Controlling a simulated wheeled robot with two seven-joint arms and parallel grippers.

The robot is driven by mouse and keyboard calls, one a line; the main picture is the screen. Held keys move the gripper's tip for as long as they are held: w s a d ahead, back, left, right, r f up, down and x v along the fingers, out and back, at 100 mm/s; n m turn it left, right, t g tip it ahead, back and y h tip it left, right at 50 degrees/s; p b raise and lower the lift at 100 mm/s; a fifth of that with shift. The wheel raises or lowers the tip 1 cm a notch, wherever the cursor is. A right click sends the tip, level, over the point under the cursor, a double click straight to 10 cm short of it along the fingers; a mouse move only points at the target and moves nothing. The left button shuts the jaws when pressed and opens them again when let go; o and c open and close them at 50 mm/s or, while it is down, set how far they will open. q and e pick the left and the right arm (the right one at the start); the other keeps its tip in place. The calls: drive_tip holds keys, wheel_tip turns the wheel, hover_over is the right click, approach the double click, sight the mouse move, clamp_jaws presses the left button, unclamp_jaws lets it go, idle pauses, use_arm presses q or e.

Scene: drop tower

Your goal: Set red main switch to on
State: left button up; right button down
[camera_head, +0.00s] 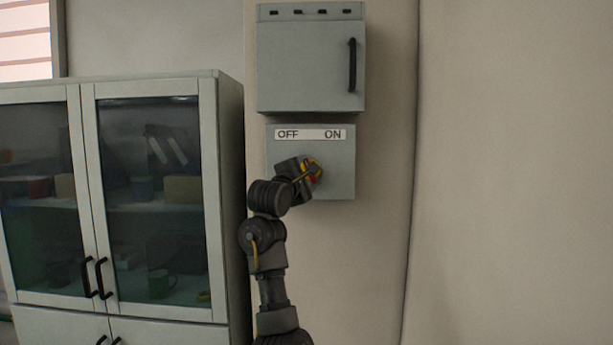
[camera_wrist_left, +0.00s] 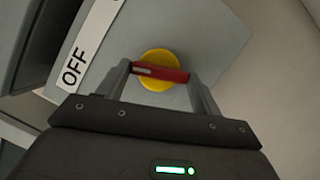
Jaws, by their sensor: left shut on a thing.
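The red main switch (camera_wrist_left: 160,72) is a red bar handle on a round yellow base (camera_wrist_left: 158,84). It sits on a grey switch box (camera_head: 341,165) on the wall, under a white label strip (camera_head: 311,134) reading OFF at left and ON at right. In the head view, my left gripper (camera_head: 311,173) reaches the switch and partly hides it. In the left wrist view, the gripper's two fingers (camera_wrist_left: 160,85) are shut on the red handle, one at each end. The handle's exact setting is hard to tell. My right gripper is in neither view.
A larger grey wall cabinet (camera_head: 303,70) with a black handle hangs directly above the switch box. A glass-door cabinet (camera_head: 216,200) stands to the left, close to my left arm. The wall to the right is bare and free.

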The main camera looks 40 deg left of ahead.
use_arm(q)
drive_tip(key=m+g, duration=0.1)
drive_tip(key=m, duration=0.3)
drive_tip(key=m+g+p, duration=0.1)
drive_tip(key=m+g, duration=0.1)
drive_tip(key=m, duration=0.1)
drive_tip(key=r+m+g, duration=0.1)
drive_tip(key=m+g, duration=0.1)
drive_tip(key=m, duration=0.2)
drive_tip(key=shift+d+m+p, duration=0.1)
drive_tip(key=shift+m+p, duration=0.2)
drive_tip(key=shift+p, duration=0.1)
drive_tip(key=shift+f, duration=0.1)
idle(0.4)
drive_tip(key=o, duration=1)
drive_tip(key=b+v, duration=0.5)
drive_tip(key=v, duration=0.5)
drive_tip(key=shift+s+d, duration=0.15)
drive_tip(key=shift+s, duration=0.15)
